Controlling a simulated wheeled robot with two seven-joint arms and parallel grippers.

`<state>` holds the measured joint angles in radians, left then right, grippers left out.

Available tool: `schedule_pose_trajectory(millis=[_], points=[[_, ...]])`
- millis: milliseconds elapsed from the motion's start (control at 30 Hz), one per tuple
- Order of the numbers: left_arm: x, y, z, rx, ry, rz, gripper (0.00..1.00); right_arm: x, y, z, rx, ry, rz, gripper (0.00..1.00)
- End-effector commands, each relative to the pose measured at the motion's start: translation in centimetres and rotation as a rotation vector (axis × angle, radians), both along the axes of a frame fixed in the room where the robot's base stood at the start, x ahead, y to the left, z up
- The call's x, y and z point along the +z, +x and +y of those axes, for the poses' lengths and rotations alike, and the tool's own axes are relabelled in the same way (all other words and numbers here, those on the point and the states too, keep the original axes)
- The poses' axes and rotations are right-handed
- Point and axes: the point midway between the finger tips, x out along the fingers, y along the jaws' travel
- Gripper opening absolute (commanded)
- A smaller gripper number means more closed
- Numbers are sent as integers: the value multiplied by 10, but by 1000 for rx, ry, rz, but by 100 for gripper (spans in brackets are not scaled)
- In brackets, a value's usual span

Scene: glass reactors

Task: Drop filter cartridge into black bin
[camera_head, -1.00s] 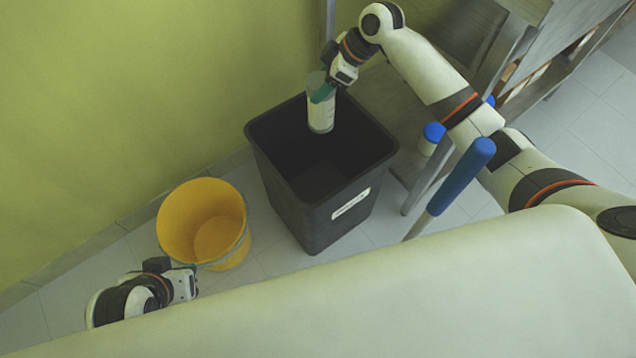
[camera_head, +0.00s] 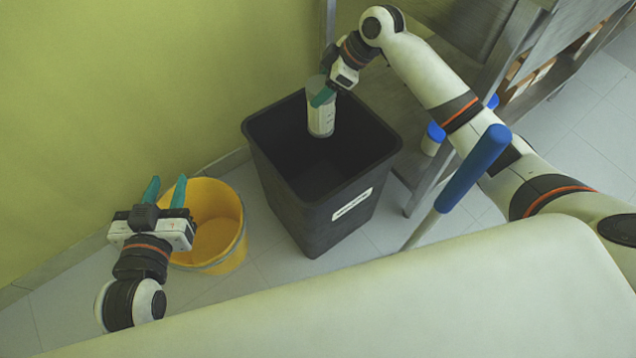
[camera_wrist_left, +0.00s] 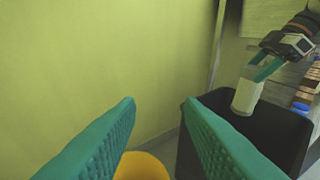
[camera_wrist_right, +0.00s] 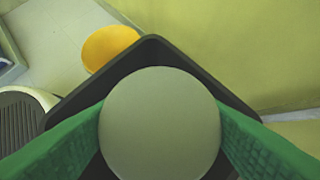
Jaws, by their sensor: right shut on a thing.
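The filter cartridge (camera_head: 320,118) is a pale, upright cylinder at the far side of the black bin (camera_head: 357,210), over its opening. It also shows in the left wrist view (camera_wrist_left: 246,97), and its round end fills the middle of the right wrist view (camera_wrist_right: 160,122). My right gripper (camera_head: 322,97) is shut on the cartridge near its top, with a green finger on each side. The black bin has a white label on its front and a dark interior. My left gripper (camera_head: 166,190) is open and empty above the yellow bucket, its green fingers spread apart.
A yellow bucket (camera_head: 222,262) stands left of the bin. A blue-handled tool (camera_head: 475,165) rises right of the bin. A blue-capped container (camera_head: 432,139) sits near the grey metal frame (camera_head: 425,190). The green wall (camera_head: 120,90) is close behind.

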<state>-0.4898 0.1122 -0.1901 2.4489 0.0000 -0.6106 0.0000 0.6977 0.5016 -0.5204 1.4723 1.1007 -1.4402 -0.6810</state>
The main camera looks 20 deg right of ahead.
Motion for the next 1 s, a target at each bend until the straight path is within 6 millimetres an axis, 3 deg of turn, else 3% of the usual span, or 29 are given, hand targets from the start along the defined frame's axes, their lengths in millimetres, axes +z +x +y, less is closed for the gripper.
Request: schedule_pose_trajectory(millis=[500, 900, 933, 1000], points=[[61, 8, -12, -25, -101, -395, 34, -13, 0, 0, -1, 1, -1, 21], [68, 7, -13, -27, -111, -433, 34, -14, 0, 0, -1, 1, -1, 21], [68, 7, -13, -27, -111, -433, 34, -14, 0, 0, -1, 1, -1, 62], [67, 7, -13, -27, -111, -432, 34, -14, 0, 0, -1, 1, -1, 73]])
